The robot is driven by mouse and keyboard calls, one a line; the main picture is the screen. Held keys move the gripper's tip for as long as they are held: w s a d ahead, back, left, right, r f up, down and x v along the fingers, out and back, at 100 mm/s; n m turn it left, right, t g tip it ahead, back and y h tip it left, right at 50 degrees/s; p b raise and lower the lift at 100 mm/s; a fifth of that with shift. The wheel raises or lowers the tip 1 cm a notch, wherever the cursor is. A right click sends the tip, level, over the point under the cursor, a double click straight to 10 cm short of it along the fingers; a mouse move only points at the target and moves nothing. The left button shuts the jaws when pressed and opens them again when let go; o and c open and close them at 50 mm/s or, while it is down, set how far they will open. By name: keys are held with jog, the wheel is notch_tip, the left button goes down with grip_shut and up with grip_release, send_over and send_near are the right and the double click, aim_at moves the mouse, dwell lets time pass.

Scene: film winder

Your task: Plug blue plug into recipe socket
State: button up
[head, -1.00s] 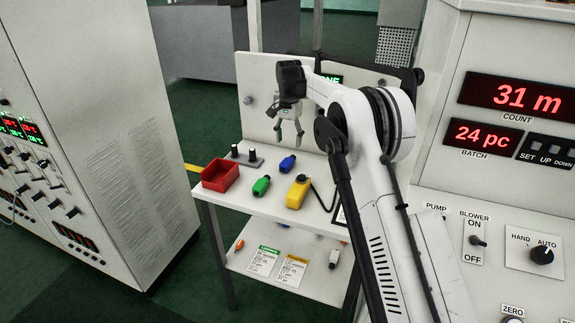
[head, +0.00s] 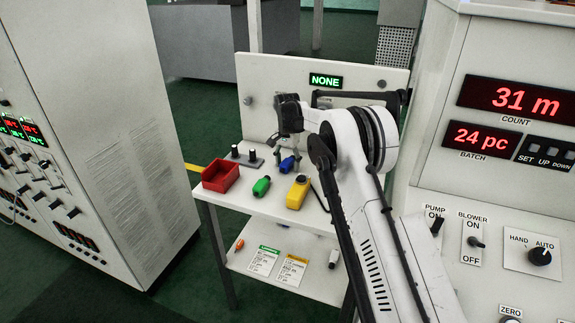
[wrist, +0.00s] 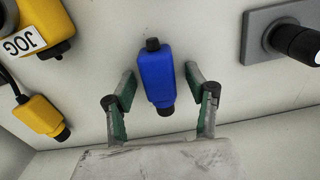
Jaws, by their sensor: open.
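The blue plug (head: 287,165) lies on the upper shelf of the small white stand. My gripper (head: 286,154) is just above it, pointing down. In the wrist view the blue plug (wrist: 157,78) sits between the two open fingers of my gripper (wrist: 158,85), with a gap on each side. Its narrow dark end points away from my palm. I cannot tell for certain which part is the recipe socket. A green "NONE" display (head: 325,80) is on the stand's back panel. A grey block with two dark posts (head: 243,156) stands left of the plug.
A green plug (head: 261,186), a yellow "JOG" pendant (head: 298,192) with a cable and a red bin (head: 220,175) share the shelf. The grey block (wrist: 257,35) is close on the right in the wrist view; a smaller yellow piece (wrist: 41,115) is at left.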

aim_at(287, 161)
grip_shut()
jog(key=shift+r, duration=0.1)
dwell(0.3)
jog(key=shift+r, duration=0.6)
notch_tip(287, 161, up, 3)
jog(key=shift+f, duration=0.1)
jog(key=s+a+r+b, duration=0.1)
jog(key=s+a+r, duration=0.5)
jog(key=a, duration=0.3)
jog(key=shift+s+r, duration=0.4)
jog(key=shift+s, duration=0.3)
